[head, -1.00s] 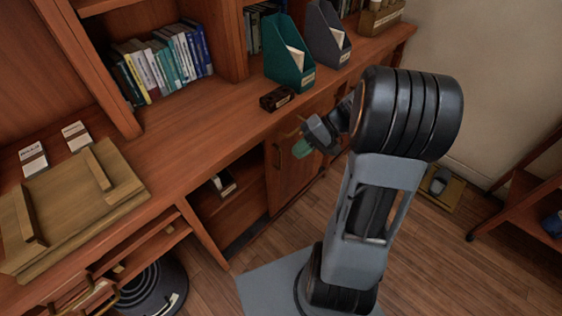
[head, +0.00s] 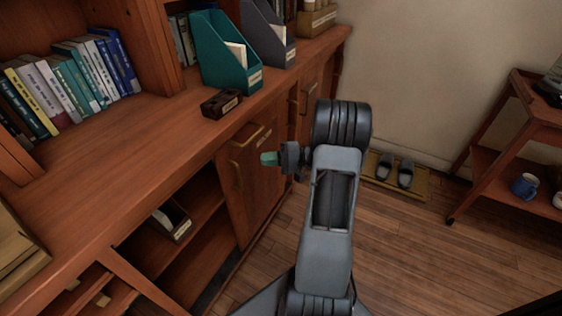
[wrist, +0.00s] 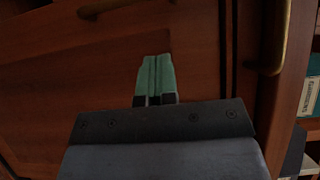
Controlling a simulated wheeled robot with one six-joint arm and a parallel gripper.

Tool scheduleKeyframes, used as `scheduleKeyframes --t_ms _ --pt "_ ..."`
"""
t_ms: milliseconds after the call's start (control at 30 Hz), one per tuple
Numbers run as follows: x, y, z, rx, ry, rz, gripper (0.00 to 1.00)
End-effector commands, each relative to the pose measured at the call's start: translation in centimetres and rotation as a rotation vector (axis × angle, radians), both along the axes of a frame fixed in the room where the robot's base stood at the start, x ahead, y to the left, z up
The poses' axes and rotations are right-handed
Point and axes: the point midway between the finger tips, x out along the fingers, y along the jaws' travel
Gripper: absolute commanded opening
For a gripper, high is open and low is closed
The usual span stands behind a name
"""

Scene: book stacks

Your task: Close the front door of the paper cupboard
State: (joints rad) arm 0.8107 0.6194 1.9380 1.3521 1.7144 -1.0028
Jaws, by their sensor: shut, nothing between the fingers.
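The paper cupboard is a reddish wooden unit under the long counter. My gripper (head: 268,158), with green fingers, is shut and empty in front of the upper part of this panel, right of the handle. In the wrist view the shut fingers (wrist: 155,62) point at a wooden panel (wrist: 60,75); brass handles show at the top left and right. Whether they touch is unclear.
An open compartment left of the door holds a small file box (head: 172,222). A teal magazine file (head: 222,55) and a dark block (head: 221,103) stand on the counter. Slippers (head: 395,172) lie on a mat; a cart (head: 500,165) stands right. Wooden floor is clear between.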

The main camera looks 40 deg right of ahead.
Motion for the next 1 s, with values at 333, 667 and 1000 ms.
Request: scheduleKeyframes --t_ms 333,667,1000 --pt "1.1 4.8 -0.2 0.0 0.001 -0.001 0.0" --pt "0.7 6.4 0.0 -0.001 0.001 -0.004 0.0" --pt "0.7 6.5 0.0 -0.001 0.001 -0.004 0.0"
